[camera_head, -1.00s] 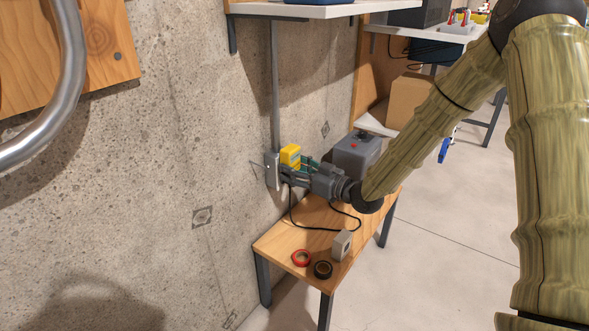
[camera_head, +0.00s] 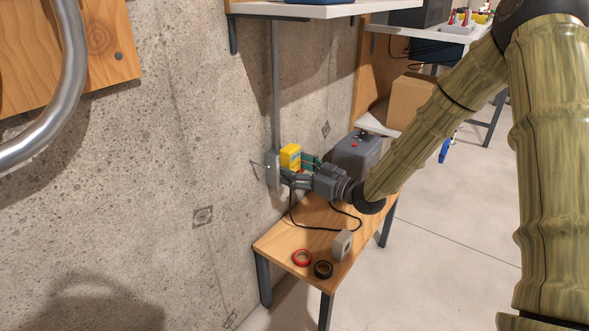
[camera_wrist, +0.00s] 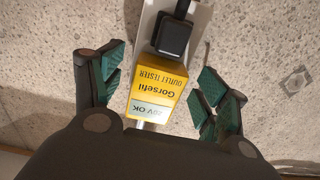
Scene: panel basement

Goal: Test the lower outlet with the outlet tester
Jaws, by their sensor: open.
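The yellow outlet tester (camera_head: 290,157) sits at the upper part of the light outlet plate (camera_head: 272,170) on the concrete wall. In the wrist view the tester (camera_wrist: 157,88) shows upside-down lettering and a pale display that includes "OK". A black plug (camera_wrist: 171,36) is in the same plate (camera_wrist: 205,20), beside the tester; from the head it is hidden by my gripper. My gripper (camera_wrist: 160,78) is open, with its teal-padded fingers on both sides of the tester and visible gaps to it. In the head view my gripper (camera_head: 297,170) is close to the plate.
A wooden bench (camera_head: 290,240) stands below, with a black cord (camera_head: 310,229), a red tape roll (camera_head: 302,258), a black tape roll (camera_head: 323,269), a small grey box (camera_head: 342,245) and a larger grey case (camera_head: 357,152). A shelf (camera_head: 320,10) is above. Floor at right is clear.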

